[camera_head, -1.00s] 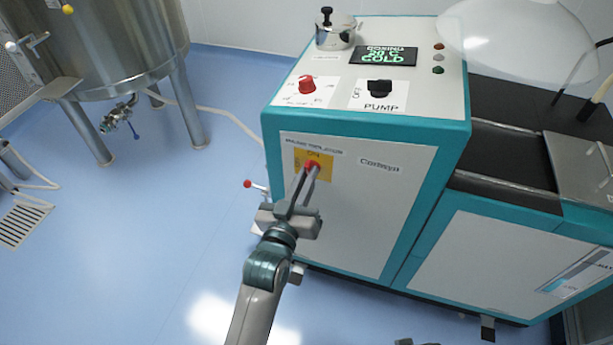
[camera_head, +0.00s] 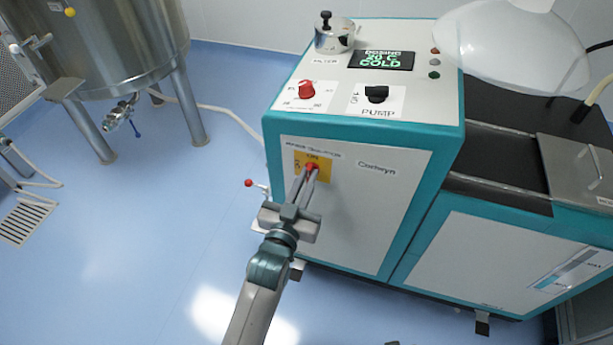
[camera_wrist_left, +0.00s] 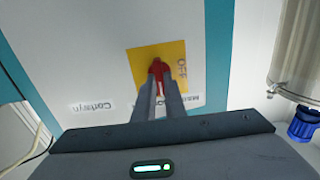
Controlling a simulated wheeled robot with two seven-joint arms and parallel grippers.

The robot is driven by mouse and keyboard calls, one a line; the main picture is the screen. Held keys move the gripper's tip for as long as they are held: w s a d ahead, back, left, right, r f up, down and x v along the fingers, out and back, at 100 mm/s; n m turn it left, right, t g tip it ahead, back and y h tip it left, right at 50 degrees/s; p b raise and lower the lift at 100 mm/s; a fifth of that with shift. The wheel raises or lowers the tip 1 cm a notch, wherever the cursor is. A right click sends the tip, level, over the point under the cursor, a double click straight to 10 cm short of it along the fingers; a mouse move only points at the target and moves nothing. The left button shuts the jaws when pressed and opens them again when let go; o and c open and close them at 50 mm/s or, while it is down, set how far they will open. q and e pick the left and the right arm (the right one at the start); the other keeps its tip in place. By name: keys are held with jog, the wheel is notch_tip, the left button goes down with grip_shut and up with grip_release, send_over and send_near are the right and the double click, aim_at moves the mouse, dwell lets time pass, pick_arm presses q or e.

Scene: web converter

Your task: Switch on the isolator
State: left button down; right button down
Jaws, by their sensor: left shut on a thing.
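The isolator is a red rotary handle (camera_head: 312,167) on a yellow plate (camera_head: 326,161) on the white front panel of the teal-framed machine. The wrist view also shows the red handle (camera_wrist_left: 158,67) on its yellow plate (camera_wrist_left: 142,58), with "OFF" lettering beside it. My left gripper (camera_head: 307,175) is in front of the plate, its two fingers closed around the handle. In the wrist view the fingers (camera_wrist_left: 157,80) hide part of the handle. The handle's exact angle is hard to read. My right gripper is not in view.
The machine top carries a red dial (camera_head: 306,90), a black pump switch (camera_head: 377,94), a lit display (camera_head: 382,60) and a metal pot (camera_head: 334,38). A red-tipped valve lever (camera_head: 249,183) sticks out left of the panel. A steel tank stands at the left.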

pick_arm(q)
jog(key=c, duration=1.8)
grip_release()
